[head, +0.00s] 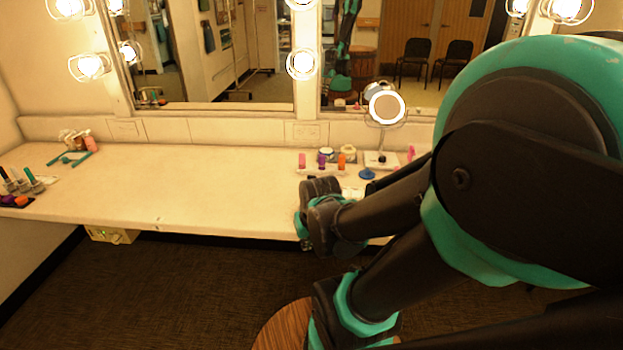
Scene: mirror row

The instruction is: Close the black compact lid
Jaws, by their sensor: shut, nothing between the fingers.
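I cannot make out the black compact or its lid; my arm covers part of the counter where small items stand. My arm reaches in from the right, and its dark and teal end is at the counter's front edge, near the middle of the view. My gripper (305,243) shows only as a small part below my wrist. It is shut and empty, with its fingertips mostly hidden.
The pale counter (190,185) is clear left of my arm. Behind my wrist stand pink, purple and orange bottles (342,161), jars (348,151) and a round lit mirror (386,107). Brushes (28,177) and small items lie far left. Wall mirrors (215,60) line the back.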

